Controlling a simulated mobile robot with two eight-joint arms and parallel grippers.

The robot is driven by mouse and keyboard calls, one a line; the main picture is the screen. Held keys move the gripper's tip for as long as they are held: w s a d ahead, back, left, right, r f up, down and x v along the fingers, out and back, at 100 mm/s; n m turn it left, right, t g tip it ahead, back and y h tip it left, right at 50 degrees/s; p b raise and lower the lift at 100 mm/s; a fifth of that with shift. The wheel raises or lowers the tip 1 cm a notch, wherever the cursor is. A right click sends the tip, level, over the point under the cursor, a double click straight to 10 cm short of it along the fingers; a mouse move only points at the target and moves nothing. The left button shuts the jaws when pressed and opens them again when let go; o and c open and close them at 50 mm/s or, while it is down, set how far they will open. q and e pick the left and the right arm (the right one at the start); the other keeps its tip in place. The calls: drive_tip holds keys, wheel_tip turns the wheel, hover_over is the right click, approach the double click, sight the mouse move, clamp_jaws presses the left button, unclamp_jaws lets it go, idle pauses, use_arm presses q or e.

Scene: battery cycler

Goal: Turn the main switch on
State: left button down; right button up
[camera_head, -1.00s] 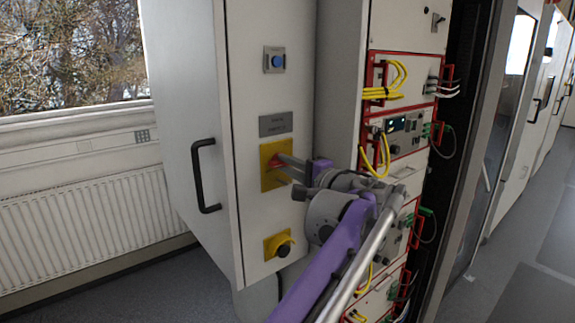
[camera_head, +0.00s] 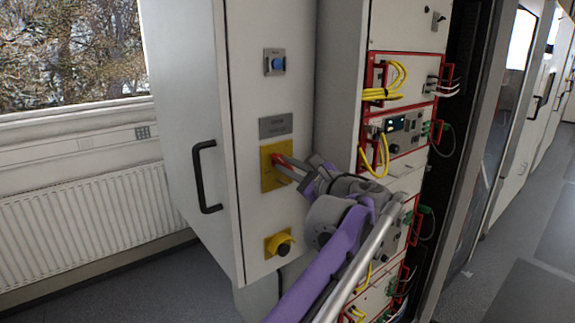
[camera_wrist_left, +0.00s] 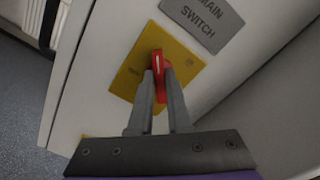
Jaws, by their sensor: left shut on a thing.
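The main switch is a red handle (camera_wrist_left: 156,63) on a yellow plate (camera_head: 268,180) on the narrow side of a light grey cabinet. In the left wrist view the yellow plate (camera_wrist_left: 130,72) sits below a grey label reading MAIN SWITCH (camera_wrist_left: 204,22). My left gripper (camera_head: 280,167) reaches the handle from the right. In the left wrist view the fingertips of my left gripper (camera_wrist_left: 159,72) are shut on the red handle, one on each side. The handle's base is partly hidden by the fingers. My right gripper is not in view.
A blue button (camera_head: 277,62) is above the switch, and a black knob on a yellow plate (camera_head: 282,249) is below. A black door handle (camera_head: 204,177) is at left. Racks with yellow cables (camera_head: 393,80) stand at right.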

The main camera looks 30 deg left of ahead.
use_arm(q)
drive_tip(key=m, duration=0.3)
drive_tip(key=shift+m, duration=0.4)
drive_tip(key=m, duration=0.4)
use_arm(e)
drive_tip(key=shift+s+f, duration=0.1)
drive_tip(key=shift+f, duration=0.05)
use_arm(q)
drive_tip(key=shift+m, duration=0.3)
drive_tip(key=c, duration=0.9)
unclamp_jaws()
drive_tip(key=shift+o, duration=0.2)
drive_tip(key=b+v, duration=0.1)
drive_tip(key=v, duration=0.9)
drive_tip(key=shift+s+d, duration=0.15)
drive_tip(key=shift+d, duration=0.2)
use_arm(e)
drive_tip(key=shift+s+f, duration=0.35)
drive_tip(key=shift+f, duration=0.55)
use_arm(q)
drive_tip(key=shift+f, duration=0.1)
